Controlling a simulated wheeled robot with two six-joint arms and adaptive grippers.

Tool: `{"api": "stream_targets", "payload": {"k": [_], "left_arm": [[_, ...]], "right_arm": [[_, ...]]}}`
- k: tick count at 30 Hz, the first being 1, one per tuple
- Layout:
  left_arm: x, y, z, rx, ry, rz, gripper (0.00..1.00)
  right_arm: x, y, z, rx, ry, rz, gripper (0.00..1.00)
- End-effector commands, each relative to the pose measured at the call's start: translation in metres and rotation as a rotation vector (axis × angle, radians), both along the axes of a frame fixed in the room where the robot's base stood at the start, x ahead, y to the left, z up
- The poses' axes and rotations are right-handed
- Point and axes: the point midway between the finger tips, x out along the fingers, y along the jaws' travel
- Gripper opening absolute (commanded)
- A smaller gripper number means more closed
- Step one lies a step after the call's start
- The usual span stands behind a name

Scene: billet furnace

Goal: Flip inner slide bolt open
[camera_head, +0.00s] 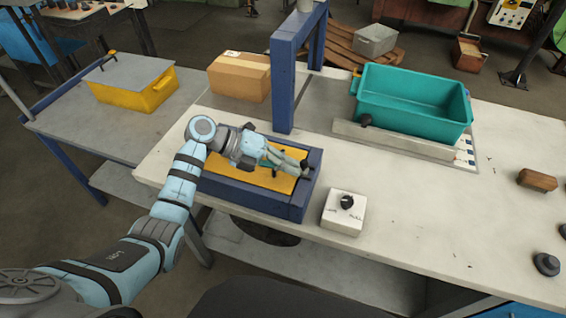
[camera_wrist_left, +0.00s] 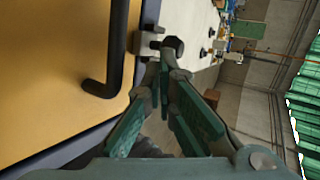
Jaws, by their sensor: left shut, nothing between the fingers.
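A yellow panel (camera_head: 245,168) sits in a blue frame (camera_head: 250,196) on the near left of the workbench. My left gripper (camera_head: 303,166) is above the panel, pointing right, shut and empty. In the left wrist view the panel (camera_wrist_left: 50,65) fills the left side, with a bent black handle (camera_wrist_left: 117,50) on it. A small metal slide bolt (camera_wrist_left: 146,42) with a dark knob (camera_wrist_left: 172,48) is at the panel's edge. The shut fingertips (camera_wrist_left: 170,72) are just below the knob; I cannot tell whether they touch it. The bolt is hidden in the head view. My right gripper is not in view.
A white control box (camera_head: 343,213) with a black knob stands right of the frame. A blue post (camera_head: 283,95) rises behind it. A cardboard box (camera_head: 240,77) and a teal bin (camera_head: 412,100) are farther back. The bench surface (camera_head: 440,205) at right is mostly clear.

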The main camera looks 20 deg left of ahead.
Motion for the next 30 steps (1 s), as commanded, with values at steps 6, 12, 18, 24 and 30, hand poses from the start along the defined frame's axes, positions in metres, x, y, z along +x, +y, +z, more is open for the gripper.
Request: {"api": "stream_targets", "payload": {"k": [6,12,18,24,30], "left_arm": [[-0.001,-0.015,0.002,-0.001,-0.002,0.000,0.00],[-0.001,-0.015,0.002,-0.001,-0.002,0.000,0.00],[-0.003,-0.001,0.012,0.002,-0.001,0.000,0.00],[-0.009,0.032,0.034,0.003,0.000,-0.002,0.00],[-0.013,0.058,0.049,0.001,-0.001,-0.005,0.00]], "right_arm": [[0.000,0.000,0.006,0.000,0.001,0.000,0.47],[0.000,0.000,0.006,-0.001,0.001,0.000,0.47],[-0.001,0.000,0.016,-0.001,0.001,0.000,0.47],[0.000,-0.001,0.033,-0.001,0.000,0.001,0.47],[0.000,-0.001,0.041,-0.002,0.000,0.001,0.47]]}}
